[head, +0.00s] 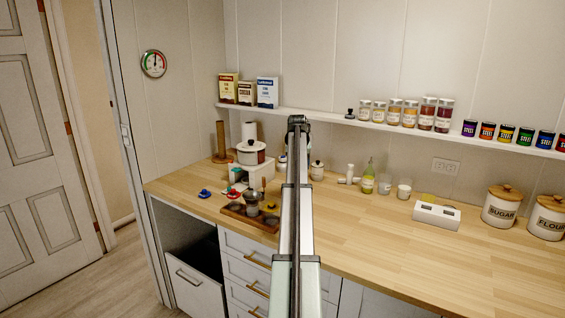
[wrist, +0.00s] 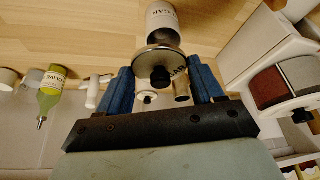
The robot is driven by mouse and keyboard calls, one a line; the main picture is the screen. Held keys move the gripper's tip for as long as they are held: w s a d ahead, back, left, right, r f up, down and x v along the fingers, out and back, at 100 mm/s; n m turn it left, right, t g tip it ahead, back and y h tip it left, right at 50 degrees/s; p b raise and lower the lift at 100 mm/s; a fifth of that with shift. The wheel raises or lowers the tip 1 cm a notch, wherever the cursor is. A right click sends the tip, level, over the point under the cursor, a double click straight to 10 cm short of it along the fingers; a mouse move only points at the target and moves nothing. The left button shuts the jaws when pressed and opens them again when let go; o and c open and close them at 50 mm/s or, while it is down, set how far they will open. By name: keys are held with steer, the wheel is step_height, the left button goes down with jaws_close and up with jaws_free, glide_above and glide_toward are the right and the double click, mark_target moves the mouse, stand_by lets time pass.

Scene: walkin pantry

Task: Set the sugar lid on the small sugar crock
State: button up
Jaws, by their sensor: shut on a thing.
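My gripper (wrist: 160,66) has its two blue fingers on either side of a round, shiny grey lid with a black knob (wrist: 160,76), and is shut on it. In the wrist view a white cylindrical crock (wrist: 161,18) with dark sugar lettering is just beyond the lid. The lid overlaps the crock's near end in the picture; I cannot tell whether they touch. In the head view my gripper (head: 298,122) is seen end-on above the back of the counter, and my arm hides the crock and most of what lies below it.
A lidded white crock (head: 317,171) stands right of my arm, with a green bottle (head: 368,176) beyond it. A large sugar canister (head: 502,206) is far right. The front right counter is clear.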

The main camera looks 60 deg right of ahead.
steer(key=d, duration=0.1)
steer(key=w+d, duration=0.1)
steer(key=shift+w+d, duration=0.25)
steer(key=shift+d, duration=0.15)
steer(key=shift+w+d+r+n, duration=0.1)
steer(key=shift+w+d+n, duration=0.1)
steer(key=shift+n, duration=0.3)
step_height(320, 180, down, 6)
steer(key=shift+f, duration=0.2)
steer(key=shift+f, duration=0.5)
stand_by(2.2)
steer(key=o, duration=1.1)
steer(key=shift+o, duration=0.3)
steer(key=shift+r, duration=0.15)
